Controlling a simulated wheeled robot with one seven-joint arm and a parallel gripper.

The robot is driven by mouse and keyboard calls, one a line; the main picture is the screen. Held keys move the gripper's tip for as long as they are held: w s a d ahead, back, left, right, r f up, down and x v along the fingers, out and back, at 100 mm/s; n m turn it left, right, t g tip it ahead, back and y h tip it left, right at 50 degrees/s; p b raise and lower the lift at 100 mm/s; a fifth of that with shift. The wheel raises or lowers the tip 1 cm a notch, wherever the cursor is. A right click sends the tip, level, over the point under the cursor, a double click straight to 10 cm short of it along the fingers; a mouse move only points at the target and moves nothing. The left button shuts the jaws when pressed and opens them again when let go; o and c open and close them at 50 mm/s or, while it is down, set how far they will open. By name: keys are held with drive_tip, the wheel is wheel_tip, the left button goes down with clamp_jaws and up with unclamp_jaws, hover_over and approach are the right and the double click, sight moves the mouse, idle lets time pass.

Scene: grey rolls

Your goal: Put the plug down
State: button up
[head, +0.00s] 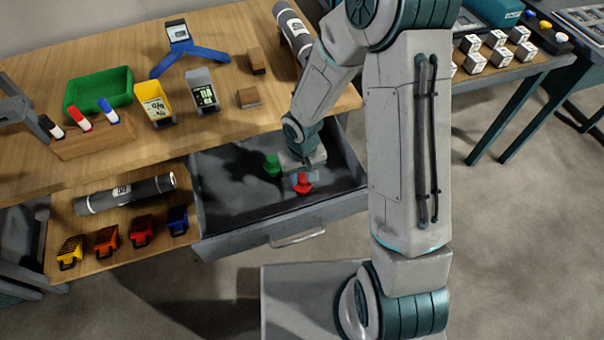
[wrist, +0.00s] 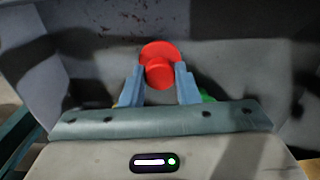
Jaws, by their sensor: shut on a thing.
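A red plug (head: 303,184) is held by my gripper (head: 302,178) inside the open grey drawer (head: 225,205). In the wrist view the red plug (wrist: 158,62) sits between the two blue-grey fingers of my gripper (wrist: 160,88), which are shut on it. I cannot tell whether the plug touches the drawer floor. A green plug (head: 272,165) stands in the drawer just left of my gripper. In the wrist view only a bit of green (wrist: 207,97) shows behind the right finger.
The drawer's front wall and handle (head: 298,238) are close to the red plug. The drawer's left part is clear. The tabletop above holds a green bin (head: 98,92), a yellow box (head: 154,102) and wooden blocks (head: 249,97). A grey roll (head: 126,193) lies on the lower shelf.

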drive_tip(key=o, duration=0.9)
drive_tip(key=shift+c, duration=0.2)
drive_tip(key=shift+r, duration=0.1)
wheel_tip(320, 180, up, 12)
drive_tip(key=p, duration=0.2)
drive_tip(key=s+d+r+m+t, duration=0.2)
drive_tip(key=s+d+r+m, duration=0.1)
drive_tip(key=s+d+r, duration=0.9)
wheel_tip(320, 180, up, 4)
drive_tip(key=shift+f+t, duration=0.1)
drive_tip(key=shift+t, duration=0.3)
